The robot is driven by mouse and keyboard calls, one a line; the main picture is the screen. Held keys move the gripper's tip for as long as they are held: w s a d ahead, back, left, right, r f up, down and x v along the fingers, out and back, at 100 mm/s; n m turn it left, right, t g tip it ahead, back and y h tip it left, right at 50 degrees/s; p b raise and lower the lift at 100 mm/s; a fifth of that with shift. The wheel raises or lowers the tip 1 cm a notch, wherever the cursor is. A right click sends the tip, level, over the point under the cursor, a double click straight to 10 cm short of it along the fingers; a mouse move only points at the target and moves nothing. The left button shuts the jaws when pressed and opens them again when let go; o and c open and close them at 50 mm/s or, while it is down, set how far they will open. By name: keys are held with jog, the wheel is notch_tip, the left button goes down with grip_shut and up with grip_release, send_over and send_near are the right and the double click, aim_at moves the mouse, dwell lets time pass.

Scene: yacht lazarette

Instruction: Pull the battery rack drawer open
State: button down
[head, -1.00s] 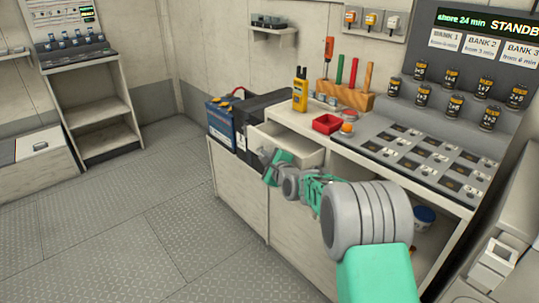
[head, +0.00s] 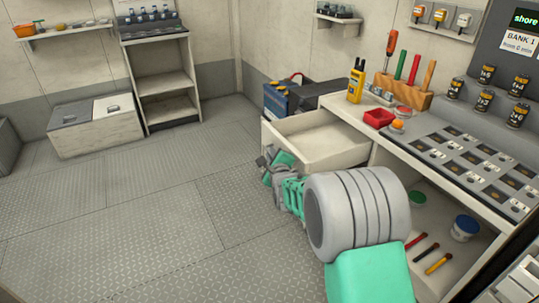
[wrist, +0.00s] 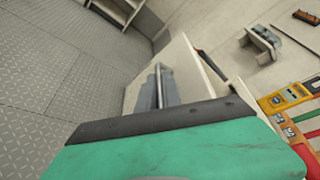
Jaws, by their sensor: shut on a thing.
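The pale drawer (head: 318,160) juts well out of the workbench in the head view, and its inside looks empty where it shows. My gripper (head: 269,163) is at the front of the drawer, shut on its handle. The handle is mostly hidden by my gripper and arm in the head view. In the wrist view a grey bar, seemingly the handle (wrist: 158,82), shows against the drawer's pale front beyond my green gripper body. The fingertips are hard to make out there.
Batteries (head: 278,100) stand behind the drawer. A yellow meter (head: 356,82), a red tray (head: 379,118) and a tool block (head: 403,92) are on the worktop. An open shelf below holds tubs and tools. The floor (head: 130,220) to the left is clear.

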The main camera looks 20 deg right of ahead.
jog(key=c, duration=1.8)
grip_release()
jog(key=shift+s, duration=0.1)
jog(key=p+v, duration=0.1)
jog(key=v, duration=0.6)
jog(key=shift+s, duration=0.4)
jog(key=shift+a+r, duration=0.1)
jog(key=shift+r, duration=0.15)
